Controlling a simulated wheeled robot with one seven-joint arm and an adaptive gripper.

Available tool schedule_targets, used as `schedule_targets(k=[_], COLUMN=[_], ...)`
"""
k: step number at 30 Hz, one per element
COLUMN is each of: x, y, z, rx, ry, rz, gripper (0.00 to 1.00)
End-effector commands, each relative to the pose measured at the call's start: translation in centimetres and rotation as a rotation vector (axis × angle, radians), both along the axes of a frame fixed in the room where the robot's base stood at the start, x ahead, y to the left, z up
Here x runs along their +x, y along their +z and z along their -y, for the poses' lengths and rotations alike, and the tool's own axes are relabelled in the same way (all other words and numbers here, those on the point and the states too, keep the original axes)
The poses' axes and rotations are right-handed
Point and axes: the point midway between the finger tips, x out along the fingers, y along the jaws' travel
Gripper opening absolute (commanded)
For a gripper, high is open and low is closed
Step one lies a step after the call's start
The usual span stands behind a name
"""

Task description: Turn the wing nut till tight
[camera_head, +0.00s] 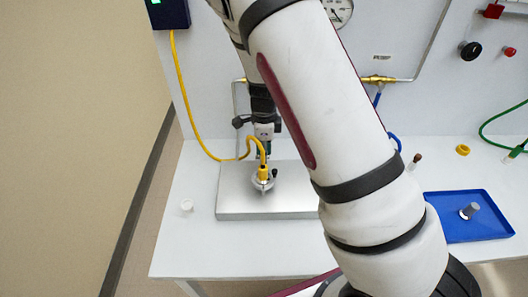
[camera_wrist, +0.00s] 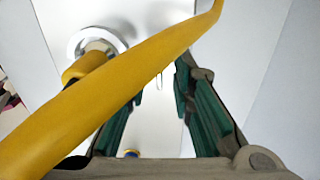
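My gripper (camera_head: 263,152) points down over a silvery metal plate (camera_head: 238,200) on the white bench. Below it on the plate is a small round fitting (camera_head: 263,186) with a yellow plug (camera_head: 263,173) on a yellow cable. I cannot make out the wing nut clearly in either view. In the wrist view the green fingers of my gripper (camera_wrist: 160,90) stand apart, with pale surface showing between them. The yellow cable (camera_wrist: 110,95) crosses close in front of the camera and hides part of the left finger.
A blue tray (camera_head: 455,232) holding a grey cylindrical part (camera_head: 469,210) lies at right. A small white cap (camera_head: 187,205) and a yellow ring (camera_head: 462,150) lie on the bench (camera_head: 200,245). Piping and a gauge (camera_head: 339,10) are on the back panel. My arm covers the middle.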

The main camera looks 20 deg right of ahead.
Motion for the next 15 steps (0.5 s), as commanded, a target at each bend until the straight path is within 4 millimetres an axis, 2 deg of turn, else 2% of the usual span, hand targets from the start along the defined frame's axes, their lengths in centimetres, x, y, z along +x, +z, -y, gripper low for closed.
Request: schedule_targets(k=[10, 15], x=[0.0, 0.0], y=[0.3, 2.6], z=[0.0, -0.1], rx=[0.000, 0.000], ry=[0.002, 0.002], rz=[0.000, 0.003], gripper=[0.25, 0.25])
